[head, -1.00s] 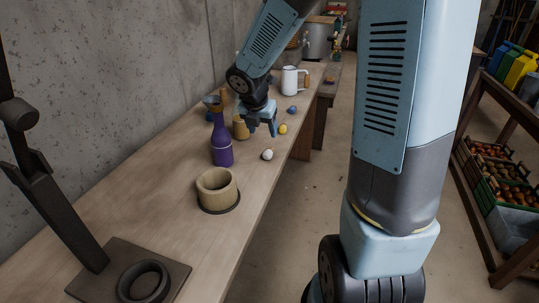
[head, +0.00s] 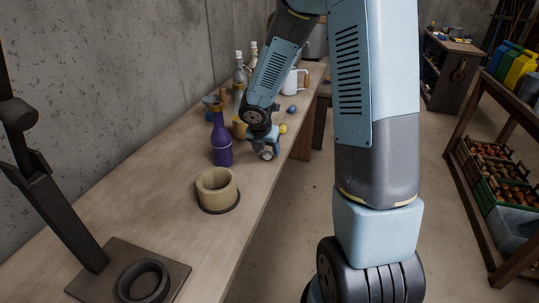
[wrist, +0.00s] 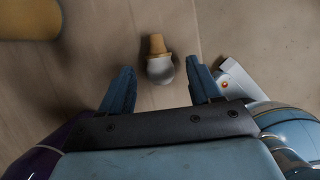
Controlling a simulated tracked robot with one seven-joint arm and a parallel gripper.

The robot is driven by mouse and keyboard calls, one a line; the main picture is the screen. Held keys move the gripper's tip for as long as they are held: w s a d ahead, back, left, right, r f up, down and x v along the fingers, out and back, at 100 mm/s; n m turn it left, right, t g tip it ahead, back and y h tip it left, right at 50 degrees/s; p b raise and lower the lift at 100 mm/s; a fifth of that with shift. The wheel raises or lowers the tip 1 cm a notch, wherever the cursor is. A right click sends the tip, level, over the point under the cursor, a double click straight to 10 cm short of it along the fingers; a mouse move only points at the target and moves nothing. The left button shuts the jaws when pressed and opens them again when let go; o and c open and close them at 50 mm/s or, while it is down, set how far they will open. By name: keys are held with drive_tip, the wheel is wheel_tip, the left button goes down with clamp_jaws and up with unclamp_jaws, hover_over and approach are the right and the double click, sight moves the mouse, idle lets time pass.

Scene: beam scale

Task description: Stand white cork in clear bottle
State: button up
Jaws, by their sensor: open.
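The white cork (head: 267,156) lies on the bench near its front edge, partly hidden by my gripper (head: 263,149). In the wrist view the cork (wrist: 159,70) lies on its side, with a round white head and a tan stem pointing to the top of the picture. My gripper (wrist: 161,80) is open, its two blue fingers on either side of the cork's head with gaps showing. Two pale bottles with white tops stand at the back, a nearer one (head: 239,75) and a farther one (head: 253,50). I cannot tell which bottle is the clear one.
A purple bottle (head: 221,143) stands left of my gripper, and a wooden cup (head: 217,190) stands nearer. A yellow piece (head: 283,129), a blue piece (head: 291,109) and a white mug (head: 296,81) are farther back. The front left bench is mostly clear up to the scale base (head: 115,272).

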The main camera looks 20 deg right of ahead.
drive_tip(key=shift+x, duration=0.8)
drive_tip(key=shift+c, duration=0.4)
drive_tip(key=c, duration=1)
